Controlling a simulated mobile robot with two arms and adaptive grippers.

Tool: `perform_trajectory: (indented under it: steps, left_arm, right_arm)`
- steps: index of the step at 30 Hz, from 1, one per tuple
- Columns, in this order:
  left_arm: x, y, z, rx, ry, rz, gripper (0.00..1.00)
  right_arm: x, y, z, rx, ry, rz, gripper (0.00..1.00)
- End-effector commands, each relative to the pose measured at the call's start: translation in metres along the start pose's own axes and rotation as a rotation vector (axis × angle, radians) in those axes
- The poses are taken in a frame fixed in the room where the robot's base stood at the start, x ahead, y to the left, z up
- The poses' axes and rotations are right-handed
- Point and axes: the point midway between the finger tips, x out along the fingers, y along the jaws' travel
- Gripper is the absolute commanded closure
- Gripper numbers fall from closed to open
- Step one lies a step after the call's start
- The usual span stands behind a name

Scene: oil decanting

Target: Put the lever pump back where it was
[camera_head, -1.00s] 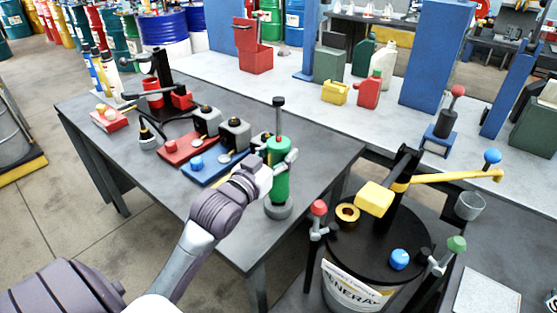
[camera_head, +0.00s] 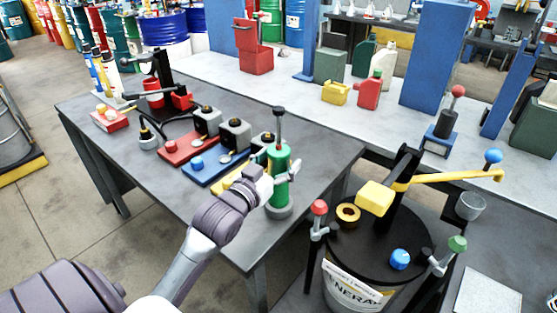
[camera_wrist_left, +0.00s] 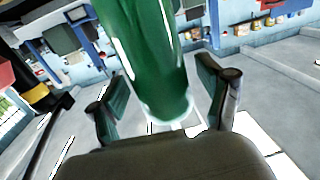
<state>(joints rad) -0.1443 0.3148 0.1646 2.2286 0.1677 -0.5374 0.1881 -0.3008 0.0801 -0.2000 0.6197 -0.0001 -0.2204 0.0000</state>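A green pump (camera_head: 279,180) with an upright dark rod and knob stands upright on a round grey base at the near right corner of the dark table. My right gripper is not in view.
Left of the pump are a yellow block (camera_head: 233,182), a blue tray (camera_head: 203,178) and a red tray (camera_head: 177,153) with small grey units. A drum (camera_head: 350,250) with a yellow crank (camera_head: 455,177) stands to the right. The table front (camera_head: 180,195) is clear.

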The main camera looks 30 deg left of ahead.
Motion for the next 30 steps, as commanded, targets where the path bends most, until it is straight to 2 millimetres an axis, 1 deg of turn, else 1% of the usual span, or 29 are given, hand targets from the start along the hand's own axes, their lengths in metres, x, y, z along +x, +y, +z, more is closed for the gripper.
perform_trajectory:
  steps: [5,8,9,10,14,18,22,23,24,30]
  left_arm:
    - [0.000,0.000,-0.001,0.000,0.001,0.000,0.22]
    - [0.000,0.000,-0.007,0.000,0.002,0.000,0.22]
    - [0.000,0.000,-0.012,0.000,0.003,0.000,0.22]
    - [-0.005,0.000,-0.008,-0.001,-0.001,0.000,0.22]
    - [-0.031,0.000,-0.006,0.000,-0.002,0.001,0.22]
    - [-0.066,0.000,-0.005,0.002,-0.003,0.000,0.22]
    - [-0.094,0.000,-0.005,0.000,-0.004,0.000,0.22]
    - [-0.097,0.000,-0.011,-0.002,-0.007,0.000,0.22]
    - [-0.101,0.000,-0.012,-0.003,-0.007,0.000,0.22]
    - [-0.116,0.000,-0.010,-0.002,-0.003,0.000,0.22]
  right_arm:
    - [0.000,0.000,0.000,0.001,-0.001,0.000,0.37]
    - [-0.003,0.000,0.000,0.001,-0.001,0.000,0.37]
    - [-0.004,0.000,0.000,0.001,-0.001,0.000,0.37]
    - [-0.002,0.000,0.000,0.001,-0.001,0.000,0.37]
    - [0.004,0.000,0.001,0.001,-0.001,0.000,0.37]
    - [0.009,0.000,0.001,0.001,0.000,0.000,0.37]
    - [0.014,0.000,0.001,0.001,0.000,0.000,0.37]
    - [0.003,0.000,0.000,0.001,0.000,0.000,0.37]
    - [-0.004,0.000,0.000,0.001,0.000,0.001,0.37]
    - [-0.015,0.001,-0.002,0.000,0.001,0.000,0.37]
